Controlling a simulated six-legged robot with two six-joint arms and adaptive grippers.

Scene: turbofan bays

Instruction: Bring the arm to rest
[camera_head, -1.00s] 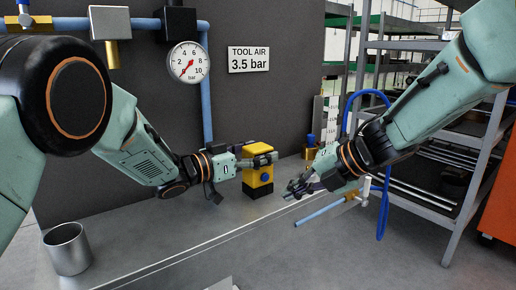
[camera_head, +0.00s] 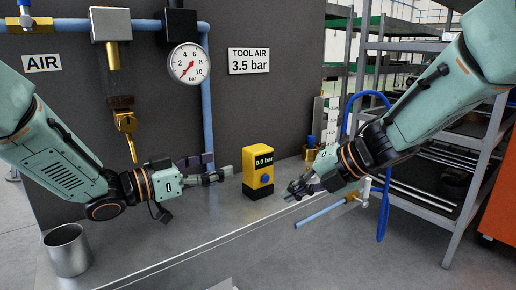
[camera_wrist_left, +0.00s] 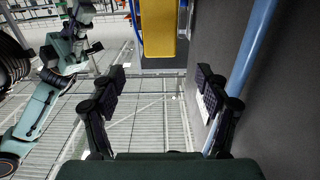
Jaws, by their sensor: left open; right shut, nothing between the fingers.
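My left gripper (camera_head: 212,170) is open and empty, left of the yellow gauge box and apart from it. In the left wrist view its two fingers (camera_wrist_left: 160,88) stand wide apart with nothing between them. My right gripper (camera_head: 298,189) is shut and empty, low in front of the bench, right of the yellow box. The yellow box (camera_head: 258,168) stands upright on the grey bench; its display reads 0.0 bar and it has a blue knob. It also shows at the top of the left wrist view (camera_wrist_left: 160,28).
A metal cup (camera_head: 68,250) stands at the bench's left. A dial gauge (camera_head: 188,63) and blue pipe (camera_head: 207,105) are on the dark wall panel. A blue hose (camera_head: 383,200) with a nozzle hangs by the right arm. Metal shelving (camera_head: 440,130) stands at right.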

